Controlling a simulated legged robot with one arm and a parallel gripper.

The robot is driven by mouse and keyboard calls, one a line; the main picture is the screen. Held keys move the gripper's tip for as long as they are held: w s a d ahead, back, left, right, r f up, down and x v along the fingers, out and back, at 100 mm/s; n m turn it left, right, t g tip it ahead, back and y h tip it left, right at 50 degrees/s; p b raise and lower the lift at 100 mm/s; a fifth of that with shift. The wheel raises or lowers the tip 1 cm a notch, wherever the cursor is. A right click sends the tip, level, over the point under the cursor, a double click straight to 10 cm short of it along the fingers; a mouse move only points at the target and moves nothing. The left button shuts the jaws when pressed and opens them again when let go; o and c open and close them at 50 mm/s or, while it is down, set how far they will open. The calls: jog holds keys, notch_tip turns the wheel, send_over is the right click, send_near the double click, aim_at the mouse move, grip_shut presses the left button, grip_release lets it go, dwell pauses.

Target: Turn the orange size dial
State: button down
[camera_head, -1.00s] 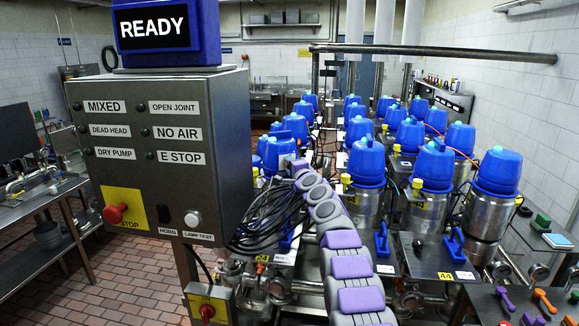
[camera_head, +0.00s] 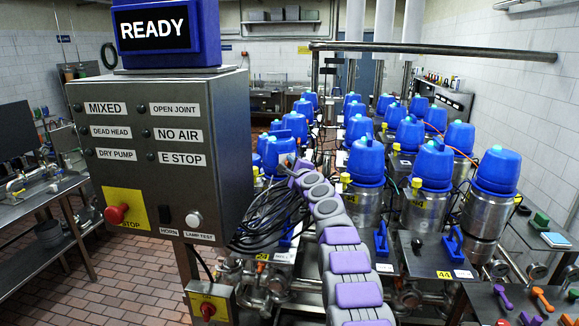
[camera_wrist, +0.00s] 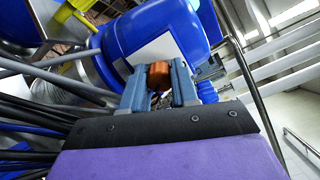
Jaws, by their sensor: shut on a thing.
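The orange size dial (camera_wrist: 159,76) shows in the wrist view, on the white face (camera_wrist: 160,48) of a blue-capped valve unit (camera_wrist: 150,28). My gripper (camera_wrist: 160,84) has its two blue-grey fingers on either side of the dial, shut on it. The dial's lower part is hidden between the fingers. In the head view, my grey and purple arm reaches away from the camera to the nearer left blue-capped units (camera_head: 279,150); the gripper and dial are too small or hidden there to make out.
A grey control box (camera_head: 160,160) with a READY display (camera_head: 155,31) stands close on the left. Dark cables (camera_head: 265,215) hang beside the arm. Several blue-capped steel valve units (camera_head: 430,180) crowd the right. An overhead pipe (camera_head: 430,50) crosses above them.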

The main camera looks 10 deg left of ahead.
jog(key=shift+d+f, duration=0.1)
jog(key=shift+f, duration=0.15)
jog(key=c, duration=1.1)
grip_release()
jog(key=shift+w, duration=0.1)
jog(key=shift+o, duration=1.2)
jog(key=shift+r, duration=0.15)
jog(key=shift+b, duration=0.35)
jog(key=b+v, duration=1.3)
jog(key=v, duration=0.4)
